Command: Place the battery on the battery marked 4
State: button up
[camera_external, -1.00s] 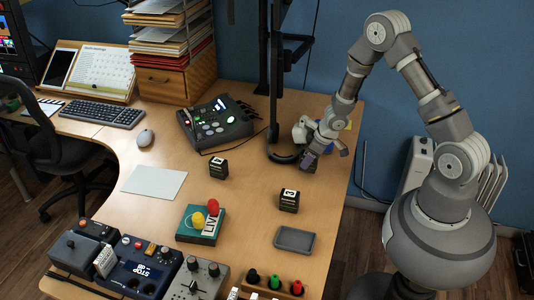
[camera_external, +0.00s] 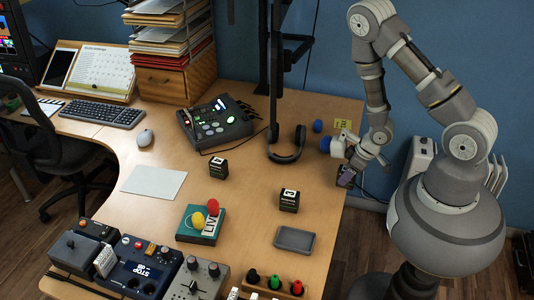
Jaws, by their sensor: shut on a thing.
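My gripper (camera_external: 345,170) is shut on a small dark purplish block, likely the battery (camera_external: 346,179), and holds it near the table's right edge. Two black, box-shaped batteries with white labels stand on the table. One battery (camera_external: 289,203) is right of the middle, to the left of and below my gripper in the picture. The other battery (camera_external: 218,170) stands farther left and back. The marks on their labels are too small to read surely, so I cannot tell which is 4. My gripper is apart from both.
A grey tray (camera_external: 295,238) and a green box (camera_external: 197,237) with red and yellow balls lie in front. Table between the batteries is clear.

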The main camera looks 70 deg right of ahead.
jog(key=shift+w+f, duration=0.1)
jog(key=shift+w, duration=0.15)
jog(key=w+b, duration=0.2)
jog(key=w, duration=1.2)
notch_tip(320, 180, up, 6)
jog(key=n+b, duration=0.1)
jog(key=b, duration=0.4)
send_over(212, 159)
jog(key=s, duration=0.2)
jog(key=shift+s+a+f, duration=0.1)
jog(key=shift+s, duration=0.05)
notch_tip(212, 159, down, 4)
jog(key=shift+r+b, duration=0.2)
jog(key=shift+b, duration=0.65)
jog(key=shift+r, duration=0.15)
